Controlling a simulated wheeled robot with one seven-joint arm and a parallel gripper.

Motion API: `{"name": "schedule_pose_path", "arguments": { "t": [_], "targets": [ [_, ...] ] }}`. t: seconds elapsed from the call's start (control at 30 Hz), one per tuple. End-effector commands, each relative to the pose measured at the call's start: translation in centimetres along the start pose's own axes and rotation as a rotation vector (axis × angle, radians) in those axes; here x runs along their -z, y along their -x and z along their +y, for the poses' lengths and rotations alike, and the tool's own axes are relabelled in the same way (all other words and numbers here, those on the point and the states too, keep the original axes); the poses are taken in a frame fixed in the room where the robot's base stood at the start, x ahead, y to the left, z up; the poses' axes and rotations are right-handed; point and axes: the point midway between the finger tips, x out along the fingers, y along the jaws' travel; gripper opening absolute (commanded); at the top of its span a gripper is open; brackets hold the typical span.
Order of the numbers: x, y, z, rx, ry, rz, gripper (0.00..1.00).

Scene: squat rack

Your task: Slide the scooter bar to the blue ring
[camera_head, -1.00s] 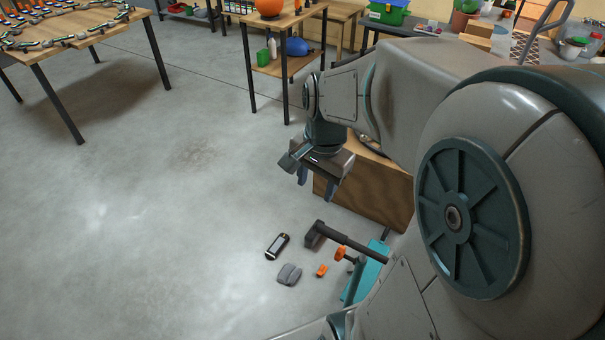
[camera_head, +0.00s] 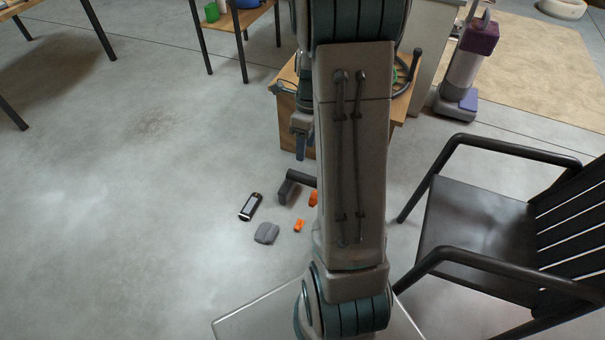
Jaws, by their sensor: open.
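A black bar with a thick block-like end (camera_head: 295,184) lies on the floor just left of my arm; it may be the scooter bar, but my arm hides its right part. An orange piece (camera_head: 314,198) shows beside it at the arm's edge. My gripper (camera_head: 303,154) hangs above and beyond the bar, in front of a wooden box, partly hidden by my arm. It is open, apart from the bar, and I see nothing in it. I cannot make out a blue ring.
A black handheld device (camera_head: 250,207), a grey object (camera_head: 266,233) and a small orange piece (camera_head: 299,225) lie on the floor. The wooden box (camera_head: 287,108) stands behind, a black armchair (camera_head: 470,220) at right. The floor at left is clear.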

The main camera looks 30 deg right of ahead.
Motion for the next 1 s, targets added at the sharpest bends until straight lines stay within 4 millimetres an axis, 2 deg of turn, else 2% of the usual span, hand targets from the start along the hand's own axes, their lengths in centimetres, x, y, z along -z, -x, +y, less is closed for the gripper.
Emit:
{"name": "schedule_pose_path", "arguments": {
  "t": [0.03,0.2,0.4,0.6,0.9,1.0],
  "targets": [
    [0.1,-1.5,0.0,-0.004,0.0,0.002,0.49],
    [0.1,-5.2,0.0,-0.004,0.0,0.002,0.49],
    [0.1,-8.4,0.0,-0.003,0.0,0.001,0.49],
    [0.0,-9.8,0.0,0.0,0.002,0.0,0.49],
    [0.0,-9.9,0.0,0.0,0.002,0.0,0.49],
    [0.0,-9.9,0.0,0.0,0.002,0.0,0.21]
  ]
}}
